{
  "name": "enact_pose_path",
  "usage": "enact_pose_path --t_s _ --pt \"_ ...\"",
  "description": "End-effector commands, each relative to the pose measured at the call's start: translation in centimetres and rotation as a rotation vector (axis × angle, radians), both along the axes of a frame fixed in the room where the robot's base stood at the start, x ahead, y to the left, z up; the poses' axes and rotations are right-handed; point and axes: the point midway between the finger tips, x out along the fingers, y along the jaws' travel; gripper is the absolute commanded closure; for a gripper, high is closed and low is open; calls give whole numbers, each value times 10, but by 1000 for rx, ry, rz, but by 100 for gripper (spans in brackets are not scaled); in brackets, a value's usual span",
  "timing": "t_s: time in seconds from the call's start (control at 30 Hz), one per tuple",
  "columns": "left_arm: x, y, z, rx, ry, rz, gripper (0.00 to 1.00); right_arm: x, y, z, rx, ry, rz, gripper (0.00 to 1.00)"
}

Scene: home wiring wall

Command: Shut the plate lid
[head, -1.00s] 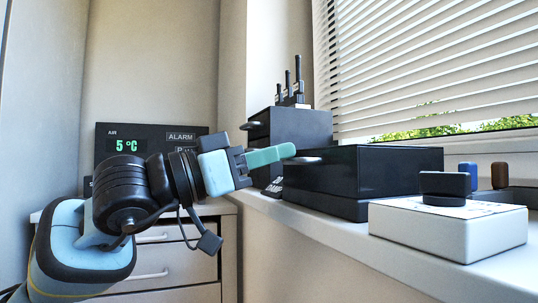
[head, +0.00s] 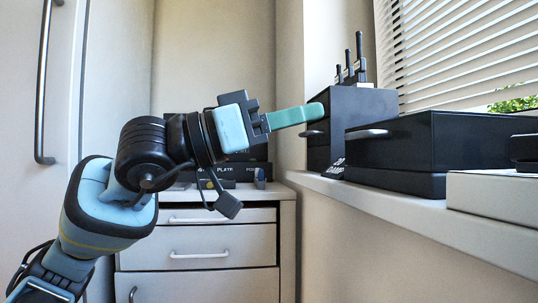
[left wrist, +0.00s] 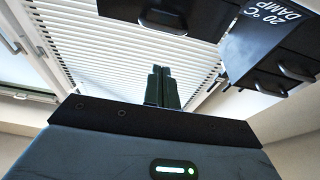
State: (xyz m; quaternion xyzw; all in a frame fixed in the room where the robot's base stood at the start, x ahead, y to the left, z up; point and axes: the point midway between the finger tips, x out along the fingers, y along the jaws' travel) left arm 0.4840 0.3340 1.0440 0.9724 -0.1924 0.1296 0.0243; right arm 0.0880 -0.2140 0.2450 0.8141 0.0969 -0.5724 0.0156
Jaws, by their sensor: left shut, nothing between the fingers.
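A dark unit (head: 258,155) stands on the drawer cabinet behind my left arm, with a label reading "PLATE" at its lower front. My arm hides much of it, and I cannot tell how its lid stands. On the sill, a wide black box (head: 470,140) has a lid-like upper part over a base, with a silver handle at its left end. My left gripper (head: 318,110) has teal fingers, shut and empty, pointing right towards a tall black box (head: 360,103). I cannot tell whether they touch it. The fingers also show in the left wrist view (left wrist: 160,70).
The drawer cabinet (head: 222,234) is below my arm. A white box (head: 492,190) stands on the window sill (head: 400,206) at right. A tall white door (head: 30,120) is at left. Window blinds (head: 450,50) hang behind the sill.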

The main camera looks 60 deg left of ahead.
Motion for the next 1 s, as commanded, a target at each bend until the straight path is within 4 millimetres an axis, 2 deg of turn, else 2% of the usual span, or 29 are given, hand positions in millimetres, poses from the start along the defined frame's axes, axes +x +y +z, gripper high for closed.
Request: enact_pose_path --t_s 0.37,0.7,1.0 --pt "-25 9 -13 -1 -7 -5 100 4 0 -25 1 1 -1 68" --pt "-41 15 -23 1 -2 -4 100 -1 0 -19 1 10 -1 68" --pt "-44 17 -25 1 0 -1 100 -2 0 -20 1 11 -1 68"
